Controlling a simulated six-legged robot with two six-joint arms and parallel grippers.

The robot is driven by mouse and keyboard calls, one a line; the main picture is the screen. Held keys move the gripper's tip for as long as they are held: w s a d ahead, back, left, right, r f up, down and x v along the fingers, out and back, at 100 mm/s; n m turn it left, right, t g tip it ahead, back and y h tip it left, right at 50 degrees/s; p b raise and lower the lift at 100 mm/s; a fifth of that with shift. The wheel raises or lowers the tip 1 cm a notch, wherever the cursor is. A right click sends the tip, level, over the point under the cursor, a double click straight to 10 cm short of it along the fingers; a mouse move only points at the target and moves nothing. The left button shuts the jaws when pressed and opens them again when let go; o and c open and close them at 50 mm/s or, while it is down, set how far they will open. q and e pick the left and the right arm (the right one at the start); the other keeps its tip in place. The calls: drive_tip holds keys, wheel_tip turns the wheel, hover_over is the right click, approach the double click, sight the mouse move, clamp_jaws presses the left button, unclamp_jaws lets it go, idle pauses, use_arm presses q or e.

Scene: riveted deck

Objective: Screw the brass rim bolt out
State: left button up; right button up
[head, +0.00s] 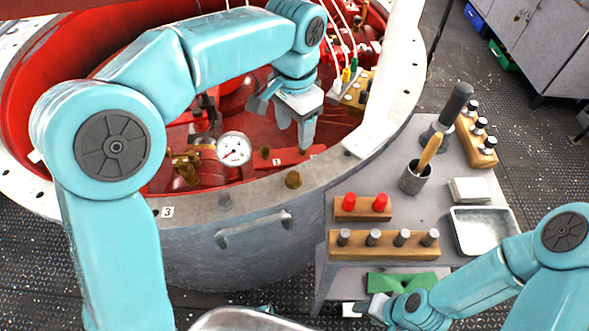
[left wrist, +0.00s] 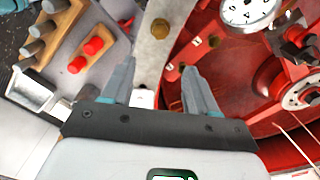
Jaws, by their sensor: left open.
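The brass rim bolt (head: 293,180) stands in the grey rim (head: 262,192) of the round vessel, on the near side. In the left wrist view the bolt (left wrist: 160,28) shows beyond the fingertips, roughly in line with the gap between them. My left gripper (head: 283,122) is open and empty, over the red interior behind the bolt and apart from it. Its two fingers (left wrist: 157,72) are spread in the left wrist view. My right gripper (head: 365,307) is low at the bottom, by the side table's front; its fingers are too unclear to read.
A pressure gauge (head: 233,148) and a red bar (head: 290,158) lie inside the vessel near the rim. A side table (head: 385,165) right of the vessel holds wooden racks (head: 384,244), a tool cup (head: 414,178) and a metal tray (head: 482,230). White cables hang behind my left gripper.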

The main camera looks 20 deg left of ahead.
sight(294, 175)
use_arm(q)
wheel_tip(294, 175, down, 15)
drive_tip(key=shift+b, duration=0.4)
drive_tip(key=shift+c, duration=0.3)
drive_tip(key=c, duration=1)
